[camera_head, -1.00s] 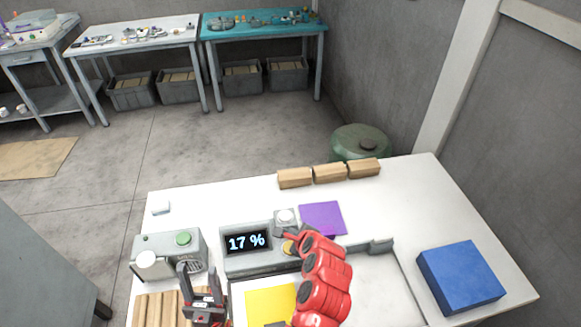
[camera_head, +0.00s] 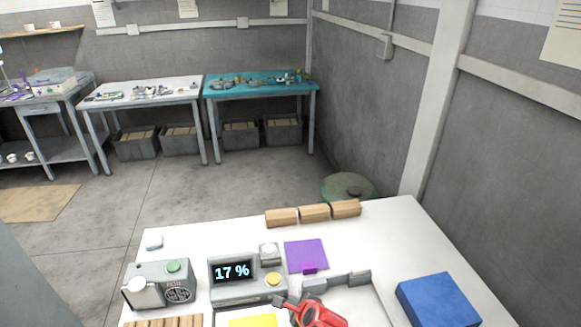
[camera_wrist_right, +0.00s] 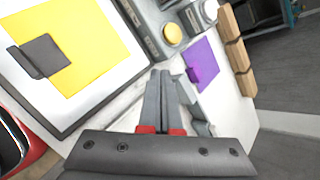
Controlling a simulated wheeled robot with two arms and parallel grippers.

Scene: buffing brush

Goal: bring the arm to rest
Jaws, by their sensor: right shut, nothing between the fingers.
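My right gripper (camera_head: 281,301) shows at the lower middle of the head view, at the end of my red arm. In the right wrist view its fingers (camera_wrist_right: 165,75) are shut together with nothing between them. It is just in front of the grey unit with the 17 % display (camera_head: 233,272), near the yellow button (camera_head: 273,279). The yellow square (camera_wrist_right: 75,40) lies to its left in the wrist view and the purple square (camera_wrist_right: 203,62) to its right. My left gripper does not show in the head view.
Wooden blocks (camera_head: 314,213) line the back of the white table (camera_head: 190,238). A blue block (camera_head: 438,300) is at the right, a grey machine with a green button (camera_head: 160,283) at the left. A dark block (camera_wrist_right: 42,56) lies on the yellow square.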

